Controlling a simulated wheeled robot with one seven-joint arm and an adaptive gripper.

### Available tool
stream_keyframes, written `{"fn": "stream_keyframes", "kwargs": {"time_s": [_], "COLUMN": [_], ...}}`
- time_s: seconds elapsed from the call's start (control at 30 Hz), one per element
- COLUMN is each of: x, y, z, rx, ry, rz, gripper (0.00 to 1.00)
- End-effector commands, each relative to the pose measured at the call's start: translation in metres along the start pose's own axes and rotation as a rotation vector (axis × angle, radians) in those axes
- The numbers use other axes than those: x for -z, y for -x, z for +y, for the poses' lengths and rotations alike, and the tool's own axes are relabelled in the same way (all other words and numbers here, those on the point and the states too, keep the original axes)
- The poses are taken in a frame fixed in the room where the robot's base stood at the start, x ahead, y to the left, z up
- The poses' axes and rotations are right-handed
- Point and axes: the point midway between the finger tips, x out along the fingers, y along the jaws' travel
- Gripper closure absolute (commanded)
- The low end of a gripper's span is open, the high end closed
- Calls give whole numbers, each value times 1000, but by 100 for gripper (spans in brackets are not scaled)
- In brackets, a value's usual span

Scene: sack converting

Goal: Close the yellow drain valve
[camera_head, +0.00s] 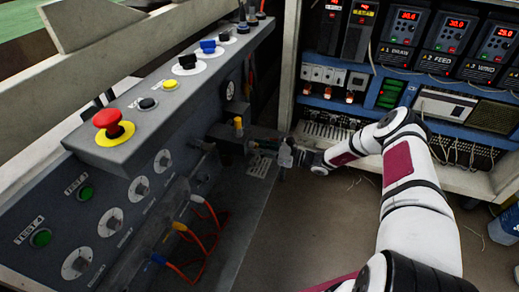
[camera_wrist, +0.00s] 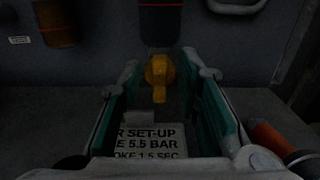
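The yellow drain valve (camera_wrist: 159,75) shows in the wrist view, below a dark cylinder (camera_wrist: 160,22) with a thin red line. Its short handle points down in the picture. My gripper (camera_wrist: 164,80) is open, with one green-lined finger on each side of the valve and a gap to both. Contact is not visible. In the head view my gripper (camera_head: 279,156) is beside the grey console's far end. A yellow-topped part (camera_head: 238,126) stands just left of it; I cannot tell if this is the valve.
A printed label (camera_wrist: 150,140) lies below the valve, between the fingers. An orange cylinder (camera_wrist: 276,138) is close to the right finger. The console (camera_head: 130,165) carries a red mushroom button (camera_head: 107,119) and loose cables (camera_head: 190,232). A drive cabinet (camera_head: 440,105) stands behind my arm.

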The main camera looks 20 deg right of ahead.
Motion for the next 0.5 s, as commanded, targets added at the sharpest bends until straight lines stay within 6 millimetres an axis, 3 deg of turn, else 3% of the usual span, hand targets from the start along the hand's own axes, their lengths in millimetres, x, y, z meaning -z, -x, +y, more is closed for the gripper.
{"fn": "stream_keyframes", "kwargs": {"time_s": [0.17,0.3,0.5], "x": [0,0,0], "y": [0,0,0], "z": [0,0,0], "rx": [0,0,0], "ry": [0,0,-4], "rz": [0,0,0], "gripper": [69,100,100]}}
